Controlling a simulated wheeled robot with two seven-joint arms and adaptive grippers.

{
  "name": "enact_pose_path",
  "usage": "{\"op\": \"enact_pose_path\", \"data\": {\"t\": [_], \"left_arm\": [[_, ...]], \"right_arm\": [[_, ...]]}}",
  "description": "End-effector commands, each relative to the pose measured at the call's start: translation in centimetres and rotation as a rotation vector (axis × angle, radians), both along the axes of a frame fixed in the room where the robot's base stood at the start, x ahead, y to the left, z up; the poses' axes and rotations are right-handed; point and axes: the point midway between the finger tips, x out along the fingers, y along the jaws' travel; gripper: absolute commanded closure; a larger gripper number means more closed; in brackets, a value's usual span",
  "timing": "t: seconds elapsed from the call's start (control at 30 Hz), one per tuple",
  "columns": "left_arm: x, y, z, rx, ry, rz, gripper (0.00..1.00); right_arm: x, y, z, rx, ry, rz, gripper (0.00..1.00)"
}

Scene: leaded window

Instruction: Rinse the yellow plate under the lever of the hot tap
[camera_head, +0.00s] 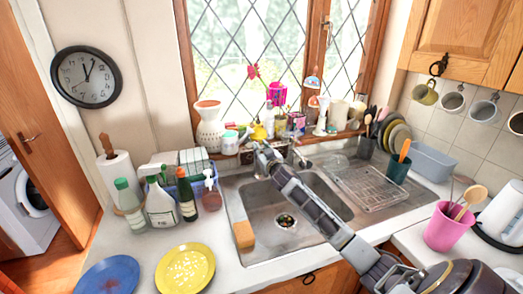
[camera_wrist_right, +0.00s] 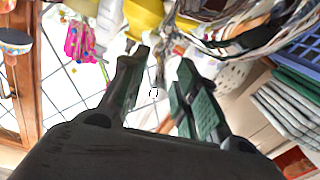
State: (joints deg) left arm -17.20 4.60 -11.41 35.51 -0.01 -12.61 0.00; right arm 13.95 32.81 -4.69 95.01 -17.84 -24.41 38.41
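The yellow plate (camera_head: 170,272) lies flat on the counter left of the sink, with pale specks over its middle. My right arm reaches across the sink (camera_head: 240,215) from the lower right. My right gripper (camera_head: 257,150) is at the back of the sink, near the sill and left of the metal tap (camera_head: 297,156). In the right wrist view its two fingers (camera_wrist_right: 157,62) stand apart with nothing seen held between them. The hot tap's lever is too small and too covered by my gripper to make out. My left gripper is not in view.
A blue plate (camera_head: 108,276) lies left of the yellow one. A sponge (camera_head: 243,234) sits on the sink's left edge. Bottles (camera_head: 161,208) stand behind the plates. A wire rack (camera_head: 368,186) is right of the basin. Pots and a vase (camera_head: 210,130) crowd the sill.

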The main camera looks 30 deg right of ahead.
Motion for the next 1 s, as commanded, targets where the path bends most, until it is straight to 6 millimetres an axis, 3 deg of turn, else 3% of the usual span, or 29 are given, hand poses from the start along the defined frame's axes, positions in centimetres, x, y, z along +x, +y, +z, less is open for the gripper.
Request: {"op": "enact_pose_path", "data": {"t": [0.03, 0.2, 0.63, 1.0], "left_arm": [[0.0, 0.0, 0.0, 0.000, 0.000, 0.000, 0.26], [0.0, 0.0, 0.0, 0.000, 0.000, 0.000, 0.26], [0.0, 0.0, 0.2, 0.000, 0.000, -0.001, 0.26], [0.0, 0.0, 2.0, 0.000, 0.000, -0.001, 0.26]], "right_arm": [[0.0, 0.0, 0.0, 0.000, 0.000, 0.000, 0.80], [0.0, 0.0, 0.0, 0.000, 0.000, 0.000, 1.00], [0.0, -0.1, 0.0, 0.000, 0.001, 0.007, 1.00], [-0.3, -1.0, 0.1, -0.002, 0.004, 0.084, 1.00]]}}
